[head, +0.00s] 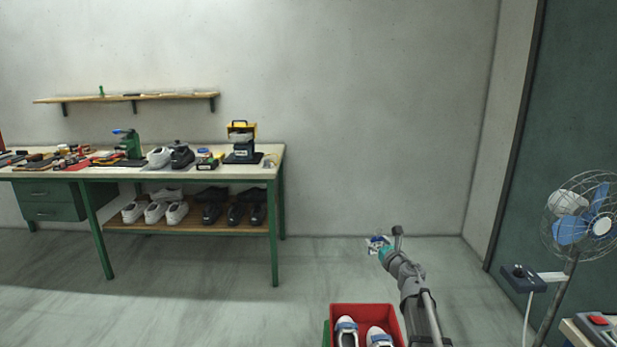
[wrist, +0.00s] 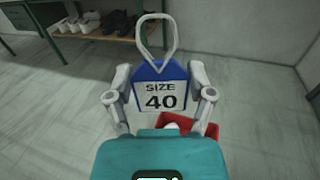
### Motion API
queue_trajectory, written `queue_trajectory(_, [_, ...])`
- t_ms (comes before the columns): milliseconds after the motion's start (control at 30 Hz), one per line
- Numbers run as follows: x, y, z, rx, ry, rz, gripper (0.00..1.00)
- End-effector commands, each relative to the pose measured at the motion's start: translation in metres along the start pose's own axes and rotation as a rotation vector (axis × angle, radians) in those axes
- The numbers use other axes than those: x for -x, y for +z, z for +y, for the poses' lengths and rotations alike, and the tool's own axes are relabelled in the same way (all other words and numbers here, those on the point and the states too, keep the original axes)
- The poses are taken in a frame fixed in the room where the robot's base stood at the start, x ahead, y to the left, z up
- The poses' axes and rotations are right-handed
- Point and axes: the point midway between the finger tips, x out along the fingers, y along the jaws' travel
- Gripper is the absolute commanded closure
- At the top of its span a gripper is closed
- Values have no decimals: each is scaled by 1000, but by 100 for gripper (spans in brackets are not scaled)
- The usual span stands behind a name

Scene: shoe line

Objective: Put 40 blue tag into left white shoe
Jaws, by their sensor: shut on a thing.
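My gripper (wrist: 160,108) is shut on the blue tag (wrist: 160,72), which has a white label reading "SIZE 40" and a pale loop at its top. In the head view the tag (head: 376,244) shows small at the end of my arm, in the air up and behind the red box. The left white shoe (head: 346,333) sits in the red box beside the right white shoe (head: 380,338). Both shoes have blue-grey parts near the top and are cut off by the lower frame edge. In the wrist view my gripper and the tag hide most of the box's inside.
The red box (head: 362,308) stands at the bottom centre. A workbench (head: 255,172) with tools and shoes is at the back left, with more shoes on its lower shelf (head: 190,224). A fan (head: 583,220) stands at the right. The floor between bench and box is clear.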

Motion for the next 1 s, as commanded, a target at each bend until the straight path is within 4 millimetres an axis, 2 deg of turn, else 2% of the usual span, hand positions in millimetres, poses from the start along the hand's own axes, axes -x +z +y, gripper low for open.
queue_trajectory(33, [-2, -15, 0, 0, 0, 0, 56])
queue_trajectory(1000, [-33, -148, -1, 0, -1, 0, 56])
